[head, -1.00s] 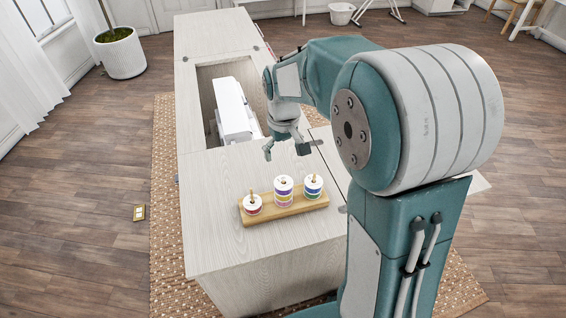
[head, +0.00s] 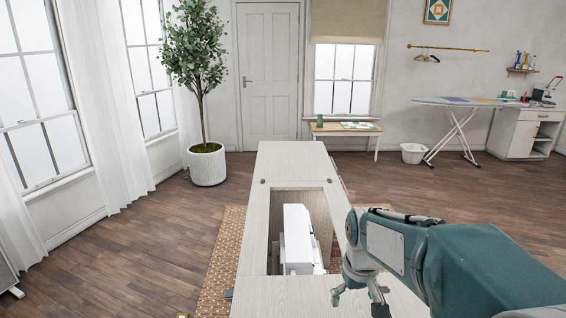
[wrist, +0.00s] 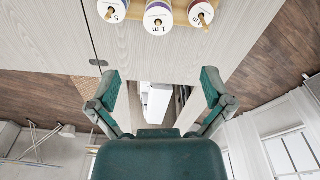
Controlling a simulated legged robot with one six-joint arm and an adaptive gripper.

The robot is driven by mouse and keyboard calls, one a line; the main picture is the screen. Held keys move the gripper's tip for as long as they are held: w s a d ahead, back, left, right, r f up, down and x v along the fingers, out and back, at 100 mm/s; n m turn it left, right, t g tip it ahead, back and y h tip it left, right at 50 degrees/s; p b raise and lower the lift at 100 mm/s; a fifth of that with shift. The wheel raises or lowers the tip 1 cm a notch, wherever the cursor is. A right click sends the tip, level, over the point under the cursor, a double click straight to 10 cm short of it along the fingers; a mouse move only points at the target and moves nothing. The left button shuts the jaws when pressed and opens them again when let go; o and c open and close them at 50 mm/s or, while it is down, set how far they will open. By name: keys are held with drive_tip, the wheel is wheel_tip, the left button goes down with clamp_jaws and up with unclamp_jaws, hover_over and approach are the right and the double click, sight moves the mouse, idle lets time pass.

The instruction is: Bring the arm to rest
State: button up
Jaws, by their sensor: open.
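My gripper (head: 358,297) is open and empty in the head view, above the near part of the pale wood sewing cabinet (head: 275,297). The wrist view shows its two fingers (wrist: 160,90) spread wide with nothing between them. Beyond them, a white sewing machine (wrist: 158,98) shows in the cabinet's opening. The white sewing machine (head: 298,240) sits in the recess in the head view. The wrist view shows several spools (wrist: 158,14) on a wooden rack at its top edge, apart from the fingers. The spools are out of the head view.
A potted tree (head: 207,160) stands at the back left. A small table (head: 345,130), a white bin (head: 413,153) and an ironing board (head: 465,102) stand along the far wall. The wood floor (head: 150,240) left of the cabinet is clear.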

drive_tip(key=s+r+m+t, duration=0.1)
drive_tip(key=s+r+t, duration=0.1)
drive_tip(key=s, duration=0.6)
drive_tip(key=s+r+m+t, duration=0.1)
drive_tip(key=s+r, duration=0.3)
drive_tip(key=s, duration=0.5)
drive_tip(key=shift+s+r+t, duration=0.25)
drive_tip(key=shift+s+t, duration=0.05)
drive_tip(key=shift+t, duration=0.5)
